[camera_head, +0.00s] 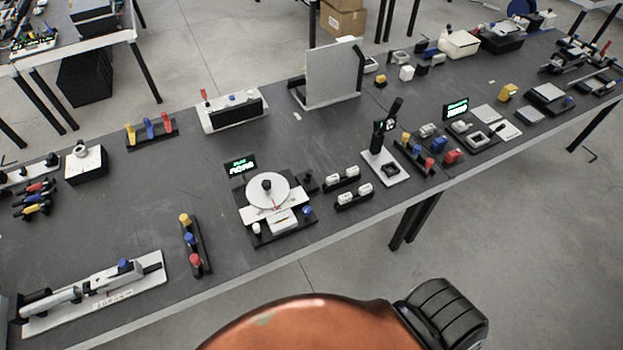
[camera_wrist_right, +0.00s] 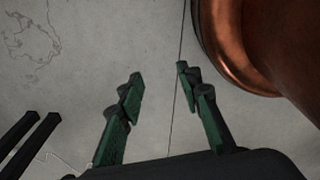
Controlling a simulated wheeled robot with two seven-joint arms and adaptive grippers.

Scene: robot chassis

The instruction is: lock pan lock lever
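A device with a round white pan (camera_head: 282,192) and a dark knob on top stands near the table's front edge, in the middle of the head view. A small green-lit display (camera_head: 240,165) stands behind it. A blue knob (camera_head: 307,210) is at its front right and a white knob (camera_head: 256,228) at its front left. I cannot tell which part is the pan lock lever, or its position. My right gripper (camera_wrist_right: 160,80) shows only in the right wrist view, its green fingers apart and empty above the floor. My left gripper is not in view.
The dark table (camera_head: 340,130) holds several other fixtures. A long white and grey clamp-like fixture (camera_head: 95,295) lies at the front left. A row of coloured knobs (camera_head: 190,240) stands left of the pan device. A black upright lever (camera_head: 392,112) on a white base stands to its right.

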